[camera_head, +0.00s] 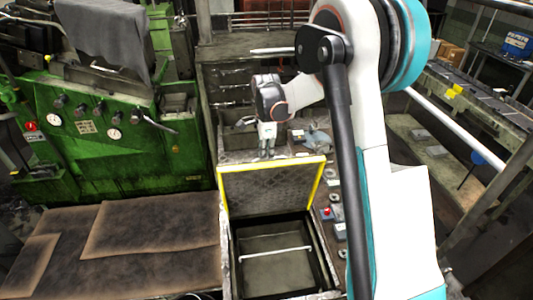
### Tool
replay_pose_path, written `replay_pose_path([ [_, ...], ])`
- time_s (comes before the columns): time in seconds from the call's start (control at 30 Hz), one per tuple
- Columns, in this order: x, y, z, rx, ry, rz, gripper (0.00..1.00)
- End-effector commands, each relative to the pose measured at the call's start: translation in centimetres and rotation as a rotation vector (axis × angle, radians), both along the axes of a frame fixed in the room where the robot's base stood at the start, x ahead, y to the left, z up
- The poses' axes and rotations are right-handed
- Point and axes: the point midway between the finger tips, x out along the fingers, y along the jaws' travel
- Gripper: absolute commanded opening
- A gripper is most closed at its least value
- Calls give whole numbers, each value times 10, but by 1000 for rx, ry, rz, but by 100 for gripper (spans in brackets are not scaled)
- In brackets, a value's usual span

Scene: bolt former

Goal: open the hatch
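The hatch lid (268,190) is a dark patterned plate with a yellow rim. It stands tilted up at the back of a dark square opening (280,270), whose inside shows with a light bar across it. My gripper (267,154) points down just behind the lid's top edge, left of its middle. Its fingers look close together. I cannot tell whether they touch the lid or hold its rim, as their tips are small and partly behind the edge.
A green machine (110,130) with gauges stands at the left, beside brown mats (150,240) on the floor. Small parts and a red button (326,211) lie right of the opening. A metal bench (470,110) is at the right. My arm hides part of the middle.

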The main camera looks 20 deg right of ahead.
Motion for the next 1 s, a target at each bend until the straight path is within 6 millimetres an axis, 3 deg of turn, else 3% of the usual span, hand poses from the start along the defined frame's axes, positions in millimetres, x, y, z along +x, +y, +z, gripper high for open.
replay_pose_path([
  [0.27, -12, 2, -2, -6, -30, 0, 0],
  [0.8, -79, 15, -17, -43, -219, 0, 0],
  [1.0, -94, 18, -20, -53, -266, 0, 0],
])
